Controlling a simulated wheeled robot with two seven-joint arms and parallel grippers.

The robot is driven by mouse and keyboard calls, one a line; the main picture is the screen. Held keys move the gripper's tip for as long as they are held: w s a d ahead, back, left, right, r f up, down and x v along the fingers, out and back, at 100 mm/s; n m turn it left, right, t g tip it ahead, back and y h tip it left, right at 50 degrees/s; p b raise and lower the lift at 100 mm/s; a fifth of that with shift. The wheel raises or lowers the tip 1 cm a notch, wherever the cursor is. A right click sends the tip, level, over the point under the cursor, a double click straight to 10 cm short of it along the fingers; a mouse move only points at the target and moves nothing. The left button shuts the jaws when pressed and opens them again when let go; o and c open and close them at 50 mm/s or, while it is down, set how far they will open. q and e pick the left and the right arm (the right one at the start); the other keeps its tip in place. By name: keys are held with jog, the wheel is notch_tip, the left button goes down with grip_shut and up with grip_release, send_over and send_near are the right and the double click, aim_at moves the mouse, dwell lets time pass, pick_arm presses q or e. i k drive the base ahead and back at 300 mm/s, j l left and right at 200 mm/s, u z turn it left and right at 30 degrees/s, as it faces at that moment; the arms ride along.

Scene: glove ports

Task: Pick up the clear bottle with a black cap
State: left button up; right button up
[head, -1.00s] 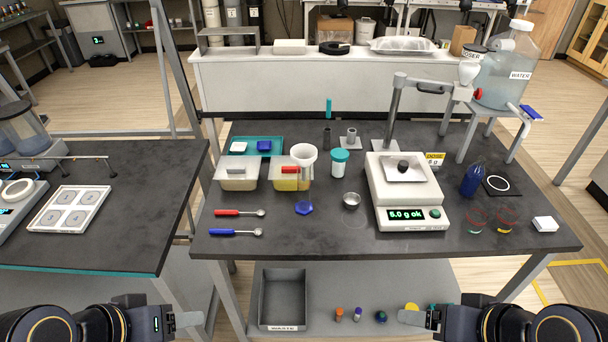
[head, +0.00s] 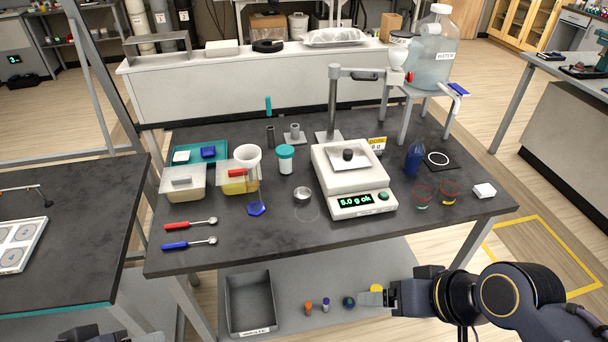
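I cannot make out a clear bottle with a black cap for certain. A large clear water jug (head: 432,62) with a pale cap stands on a raised stand at the back right. A dark blue bottle (head: 414,160) stands on the table right of the scale. A white jar with a teal cap (head: 286,160) stands left of the scale. My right gripper (head: 372,298) is in front of the table, low, beside the lower shelf; its finger gap cannot be made out. My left gripper (head: 138,335) barely shows at the bottom edge. Neither visibly holds anything.
The scale (head: 352,180) reads "5.0 g ok". Two glass beakers (head: 422,196) and a small white block (head: 484,190) stand at the right. Tubs, a funnel and spoons fill the left side. A grey bin (head: 249,302) and small capped vials (head: 308,308) are on the lower shelf.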

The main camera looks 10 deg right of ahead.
aim_at(415, 155)
jog(key=i+l+u, duration=0.15)
jog(key=l, duration=0.4)
jog(key=i+l+u, duration=0.15)
jog(key=l, duration=0.45)
jog(key=l+u, duration=0.15)
jog(key=l, duration=0.45)
jog(key=i+z, duration=0.2)
jog(key=k+u, duration=0.2)
